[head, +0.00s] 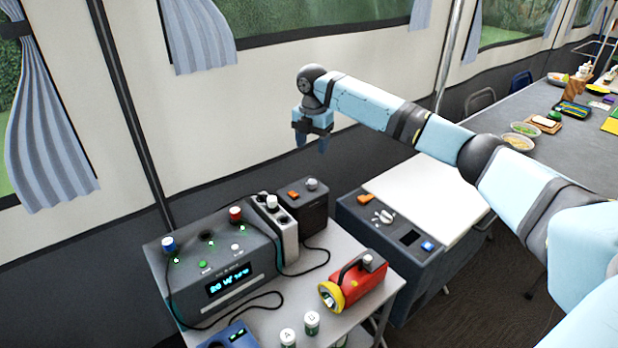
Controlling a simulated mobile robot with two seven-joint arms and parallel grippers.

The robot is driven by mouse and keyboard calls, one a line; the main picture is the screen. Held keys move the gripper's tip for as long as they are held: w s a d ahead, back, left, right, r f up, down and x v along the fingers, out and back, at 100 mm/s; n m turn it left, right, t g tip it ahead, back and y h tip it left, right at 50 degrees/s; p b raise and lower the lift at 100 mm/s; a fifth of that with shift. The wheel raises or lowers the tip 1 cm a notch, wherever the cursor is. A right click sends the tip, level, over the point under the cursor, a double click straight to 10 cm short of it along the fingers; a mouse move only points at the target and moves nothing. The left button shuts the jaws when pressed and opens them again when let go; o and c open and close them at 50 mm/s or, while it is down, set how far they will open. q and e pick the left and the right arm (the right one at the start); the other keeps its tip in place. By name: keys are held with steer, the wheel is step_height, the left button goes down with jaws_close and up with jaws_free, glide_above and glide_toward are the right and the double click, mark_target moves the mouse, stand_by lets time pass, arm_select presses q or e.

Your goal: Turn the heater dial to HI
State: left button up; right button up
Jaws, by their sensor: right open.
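My right gripper (312,142) hangs fingers down above and behind the devices, clear of them. It is open with nothing between its fingers. A dark grey box (375,250) stands right of the small table, with a white lever-like dial (385,217), an orange switch and a blue button on top. A smaller dark box (306,218) at the back of the table has a grey knob (311,184) and an orange switch. I cannot tell which of the two is the heater. No HI marking is readable. My left gripper is out of view.
A power station (220,270) with a lit display, a white socket strip (278,232), black cables, a red torch (355,285) and batteries (312,322) crowd the small table (390,285). A long table with food (480,130) stands at the right. Curtained windows line the wall.

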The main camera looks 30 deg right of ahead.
mark_target(312, 181)
step_height(312, 181, down, 12)
steer(key=shift+f+b, duration=0.1)
steer(key=shift+b, duration=0.4)
steer(key=c, duration=0.9)
